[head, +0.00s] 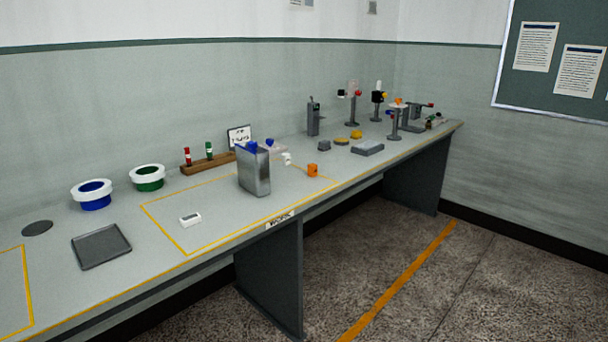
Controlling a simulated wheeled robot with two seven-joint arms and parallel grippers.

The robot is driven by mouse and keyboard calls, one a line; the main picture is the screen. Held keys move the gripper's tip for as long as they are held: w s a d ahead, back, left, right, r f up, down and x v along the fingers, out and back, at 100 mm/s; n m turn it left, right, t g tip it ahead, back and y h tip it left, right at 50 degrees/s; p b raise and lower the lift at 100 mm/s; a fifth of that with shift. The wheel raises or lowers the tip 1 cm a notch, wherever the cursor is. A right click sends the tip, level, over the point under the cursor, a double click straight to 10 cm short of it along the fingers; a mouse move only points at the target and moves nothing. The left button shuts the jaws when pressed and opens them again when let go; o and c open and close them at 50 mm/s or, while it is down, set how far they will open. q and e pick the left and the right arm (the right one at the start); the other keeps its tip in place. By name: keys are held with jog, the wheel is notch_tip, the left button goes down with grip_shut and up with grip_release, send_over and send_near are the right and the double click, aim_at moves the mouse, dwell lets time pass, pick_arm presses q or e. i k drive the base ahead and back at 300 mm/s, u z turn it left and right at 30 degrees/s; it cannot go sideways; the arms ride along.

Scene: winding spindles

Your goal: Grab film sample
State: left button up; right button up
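I cannot tell for sure which item is the film sample. A small white block (190,220) with a dark mark lies flat inside the yellow outline on the long grey bench (150,275). An upright grey metal container (254,172) with blue at its top stands to its right within the outline. A small orange piece (312,170) and a small white piece (287,159) sit right of the container. Neither of my grippers is in view.
A dark square tray (101,246) lies front left. White-rimmed blue (92,195) and green (148,178) bowls stand behind. A wooden rack (207,163) holds red and green tubes. Several small stands, including a grey one (393,122), crowd the far right end. Open floor lies right.

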aim_at(191, 219)
jog(key=z, duration=0.8)
jog(key=i, duration=0.85)
jog(key=u, duration=2.15)
